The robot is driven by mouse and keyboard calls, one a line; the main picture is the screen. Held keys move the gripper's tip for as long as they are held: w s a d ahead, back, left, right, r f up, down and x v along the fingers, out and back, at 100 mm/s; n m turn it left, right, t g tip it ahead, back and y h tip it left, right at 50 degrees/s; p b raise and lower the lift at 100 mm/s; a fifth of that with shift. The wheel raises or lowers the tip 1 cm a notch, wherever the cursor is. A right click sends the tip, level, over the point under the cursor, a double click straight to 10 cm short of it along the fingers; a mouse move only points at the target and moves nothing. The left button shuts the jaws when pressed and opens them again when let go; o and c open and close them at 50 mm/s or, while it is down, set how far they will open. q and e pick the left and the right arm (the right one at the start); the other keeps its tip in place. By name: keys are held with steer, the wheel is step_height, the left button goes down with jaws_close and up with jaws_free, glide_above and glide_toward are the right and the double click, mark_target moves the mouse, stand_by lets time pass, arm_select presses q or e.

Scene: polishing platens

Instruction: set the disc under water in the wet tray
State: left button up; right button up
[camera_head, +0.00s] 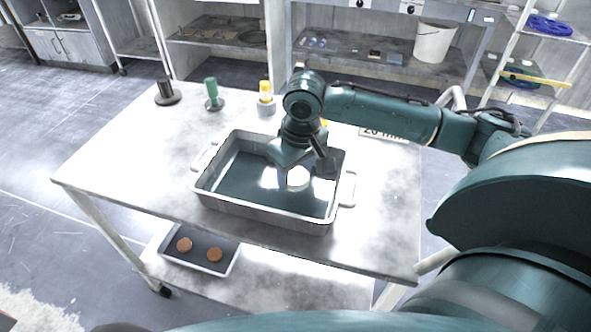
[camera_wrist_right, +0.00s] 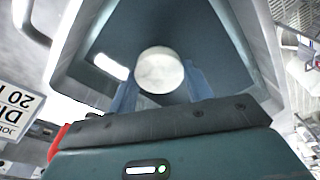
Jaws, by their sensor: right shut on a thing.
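The wet tray (camera_head: 215,203) is a grey metal pan with side handles on the steel table, holding dark, reflective water. Its walls also show in the right wrist view (camera_wrist_right: 85,45). My right gripper (camera_head: 300,166) reaches down inside the tray's rim, right of its middle. It is shut on a pale round disc (camera_head: 298,179). In the right wrist view the disc (camera_wrist_right: 158,70) sits between the two bluish fingers (camera_wrist_right: 160,90), over the dark tray interior. I cannot tell whether the disc is below the water surface. My left gripper is not in view.
A black stand (camera_head: 167,94), a green-topped stand (camera_head: 212,95) and a yellow-capped bottle (camera_head: 266,97) stand behind the tray. A sign (camera_head: 383,134) lies beyond my right arm. A lower tray (camera_head: 205,262) holds two brown discs. The table's left part is clear.

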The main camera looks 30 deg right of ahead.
mark_target(300, 179)
steer(key=shift+f+p, duration=0.3)
steer(key=shift+f, duration=0.25)
steer(key=o, duration=1)
steer(key=shift+r, duration=0.2)
steer(key=r, duration=0.4)
steer(key=s+r, duration=0.1)
steer(key=r, duration=0.3)
steer(key=r+p, duration=0.1)
steer(key=r, duration=0.3)
steer(key=shift+s+r, duration=0.2)
steer(key=shift+r, duration=0.2)
steer(key=shift+f, duration=0.1)
